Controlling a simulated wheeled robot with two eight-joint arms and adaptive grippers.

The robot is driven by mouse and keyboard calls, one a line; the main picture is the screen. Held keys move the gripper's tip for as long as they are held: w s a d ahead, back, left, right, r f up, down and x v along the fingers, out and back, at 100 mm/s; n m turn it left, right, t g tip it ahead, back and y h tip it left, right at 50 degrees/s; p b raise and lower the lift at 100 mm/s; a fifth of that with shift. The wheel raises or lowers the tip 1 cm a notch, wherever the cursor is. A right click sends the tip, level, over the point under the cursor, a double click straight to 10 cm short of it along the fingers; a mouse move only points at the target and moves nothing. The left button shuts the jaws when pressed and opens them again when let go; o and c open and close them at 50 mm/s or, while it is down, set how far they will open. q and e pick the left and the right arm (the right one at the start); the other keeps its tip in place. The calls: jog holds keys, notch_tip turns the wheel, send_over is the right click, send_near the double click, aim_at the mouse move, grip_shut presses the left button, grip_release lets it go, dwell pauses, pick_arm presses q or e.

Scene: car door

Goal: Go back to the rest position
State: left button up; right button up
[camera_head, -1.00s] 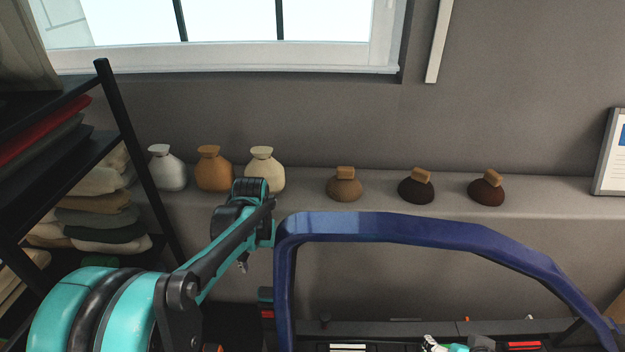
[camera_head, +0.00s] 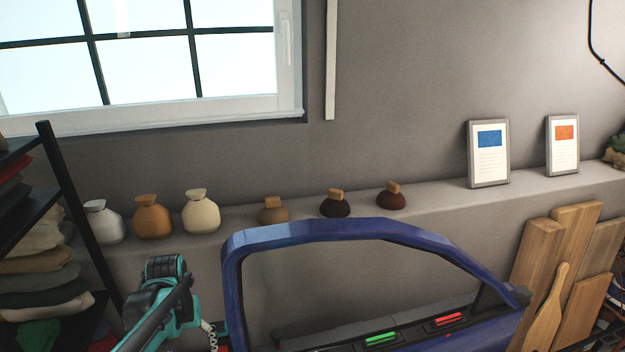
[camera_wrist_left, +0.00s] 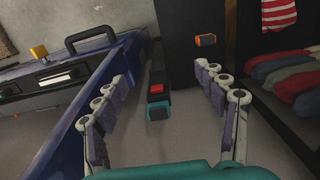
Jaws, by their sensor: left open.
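My left arm comes in from the lower left in the head view, beside the left edge of the blue car door frame (camera_head: 345,228). Its gripper is hidden or out of frame there. In the left wrist view my left gripper (camera_wrist_left: 165,112) is open, with its two fingers spread wide and nothing between them. The blue door also shows at the left of that view (camera_wrist_left: 75,100), close to the left finger; I cannot tell whether they touch. A dark piece with a red patch and teal end (camera_wrist_left: 159,95) lies beyond the fingers. My right gripper is in neither view.
A dark shelf rack (camera_head: 75,215) with folded cloths stands at the left. Several vases sit on the wall ledge (camera_head: 440,208), along with two framed pictures. Wooden boards (camera_head: 560,255) lean at the right. Green (camera_head: 381,339) and red (camera_head: 448,319) bars lie inside the door.

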pick_arm(q)
jog(key=s+d+r+m+t, duration=0.2)
jog(key=s+d+r+t, duration=0.3)
jog(key=s+d, duration=0.5)
jog(key=shift+s+d+m+t, duration=0.2)
jog(key=shift+s+m+t, duration=0.15)
jog(key=shift+t, duration=0.65)
